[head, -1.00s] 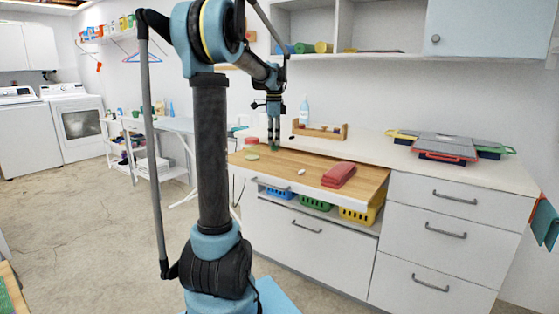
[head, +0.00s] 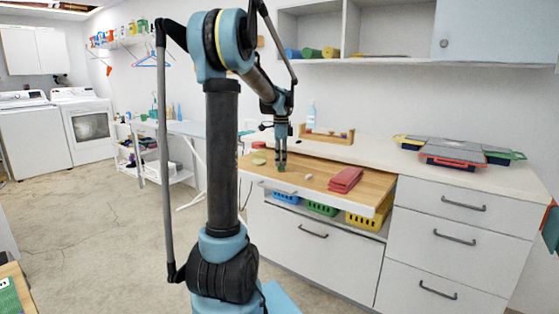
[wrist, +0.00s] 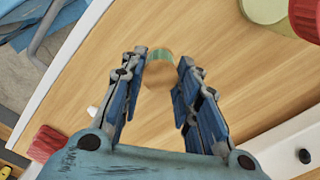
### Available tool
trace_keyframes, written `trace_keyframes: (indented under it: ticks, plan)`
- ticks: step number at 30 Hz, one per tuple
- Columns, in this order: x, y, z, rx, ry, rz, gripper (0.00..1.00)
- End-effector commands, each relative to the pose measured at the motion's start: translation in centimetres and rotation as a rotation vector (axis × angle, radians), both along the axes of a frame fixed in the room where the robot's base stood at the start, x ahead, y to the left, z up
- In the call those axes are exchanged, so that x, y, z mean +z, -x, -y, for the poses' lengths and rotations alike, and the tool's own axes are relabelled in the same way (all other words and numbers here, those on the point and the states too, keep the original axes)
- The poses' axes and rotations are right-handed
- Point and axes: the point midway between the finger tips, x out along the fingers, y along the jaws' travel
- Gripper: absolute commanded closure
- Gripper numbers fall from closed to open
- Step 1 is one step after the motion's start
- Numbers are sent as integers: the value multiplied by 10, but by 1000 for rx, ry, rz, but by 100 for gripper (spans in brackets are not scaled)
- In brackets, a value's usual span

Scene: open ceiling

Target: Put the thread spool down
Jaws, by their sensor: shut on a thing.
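The thread spool (wrist: 160,54) is small and green and shows between my fingertips in the wrist view. My gripper (wrist: 163,63) is shut on it, with one blue-padded finger on each side. In the head view the spool (head: 281,167) is a small green spot at the tip of my gripper (head: 281,163), low over the wooden worktop (head: 310,167). I cannot tell whether the spool touches the wood. Its lower part is hard to make out.
A folded red cloth stack (head: 346,179) lies on the worktop at right, with a small white piece (head: 308,177) beside it. A pale green disc (head: 258,159) and a red round item (head: 258,145) are at left. A wooden rack (head: 328,135) stands behind. Bare wood surrounds the gripper.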

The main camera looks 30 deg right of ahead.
Motion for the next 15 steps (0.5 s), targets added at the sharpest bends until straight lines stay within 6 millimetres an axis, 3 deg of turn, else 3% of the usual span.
trace_keyframes:
  ticks: [1, 3, 15]
  plan:
    - [0, 0, 0, 0, 0, 0, 64]
    - [0, 0, 0, 1, 0, 0, 50]
    - [3, -1, -2, 2, 0, 0, 50]
